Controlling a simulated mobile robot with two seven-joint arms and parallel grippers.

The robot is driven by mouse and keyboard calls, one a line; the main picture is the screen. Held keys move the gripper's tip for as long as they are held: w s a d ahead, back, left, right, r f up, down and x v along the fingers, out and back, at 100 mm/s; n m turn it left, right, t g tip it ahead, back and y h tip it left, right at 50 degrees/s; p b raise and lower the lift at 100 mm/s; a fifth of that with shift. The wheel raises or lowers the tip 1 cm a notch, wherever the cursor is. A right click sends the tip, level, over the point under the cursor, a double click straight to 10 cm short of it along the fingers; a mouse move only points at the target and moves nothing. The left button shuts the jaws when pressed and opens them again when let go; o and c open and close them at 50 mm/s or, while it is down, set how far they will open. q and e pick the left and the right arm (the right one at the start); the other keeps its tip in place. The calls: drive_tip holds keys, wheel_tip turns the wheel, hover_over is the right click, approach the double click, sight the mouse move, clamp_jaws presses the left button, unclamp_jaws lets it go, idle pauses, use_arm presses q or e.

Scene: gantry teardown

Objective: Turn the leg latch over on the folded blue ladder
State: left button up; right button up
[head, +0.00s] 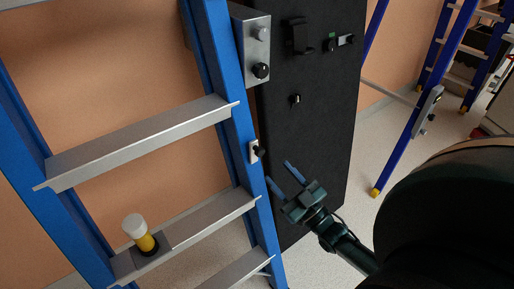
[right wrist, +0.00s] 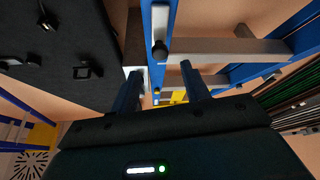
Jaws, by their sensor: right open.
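The blue ladder (head: 222,95) with grey rungs stands at the left in the head view. On its right rail is a small pale plate, the leg latch (head: 253,152), with a black knob pointing right. In the right wrist view a pale plate with a black knob, seemingly the same latch (right wrist: 160,27), is at upper centre on the blue rail. My right gripper (head: 279,172) is open and empty, just below and right of the latch, apart from it. Its two fingers also show in the right wrist view (right wrist: 161,72). My left gripper is not in view.
A black panel (head: 310,120) with hooks stands right behind the ladder. A yellow cylinder with a white top (head: 136,228) is on a lower rung. Another blue ladder (head: 440,75) stands at right. Speckled floor lies between.

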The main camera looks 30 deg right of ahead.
sight(262, 154)
drive_tip(key=x, duration=0.9)
drive_tip(key=shift+w+p, duration=0.15)
drive_tip(key=shift+p, duration=0.2)
drive_tip(key=shift+c, duration=0.4)
clamp_jaws()
